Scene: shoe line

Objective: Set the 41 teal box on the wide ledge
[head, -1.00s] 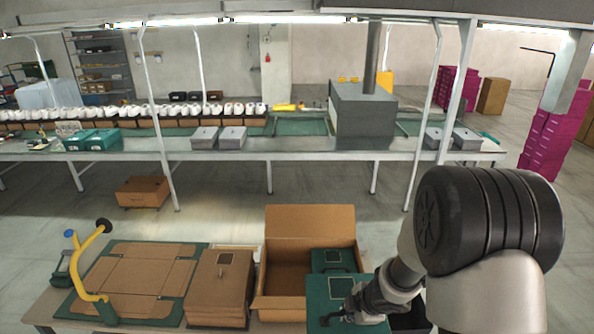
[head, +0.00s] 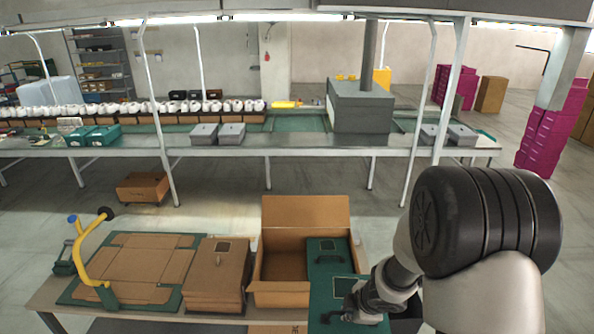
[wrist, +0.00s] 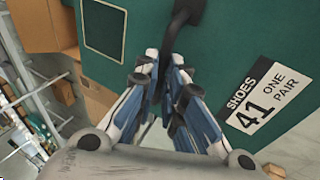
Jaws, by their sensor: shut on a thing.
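The teal box (head: 318,300) hangs at my gripper, with a dark square panel on its top. In the wrist view the teal box (wrist: 225,45) fills the top and carries a label reading SHOES 41 ONE PAIR. My gripper (head: 342,314) is shut on its dark handle; the wrist view shows my gripper's fingers (wrist: 162,75) on either side of that handle. The long workbench across the aisle has a pale front ledge (head: 300,152); I cannot tell whether this is the wide ledge.
An open carton (head: 285,297) with another teal box (head: 326,247) inside stands just left of the held box. A closed brown box (head: 215,275) and flattened cardboard (head: 140,265) lie farther left. Grey boxes (head: 231,133) and teal boxes (head: 103,135) stand on the bench. Floor between is mostly clear.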

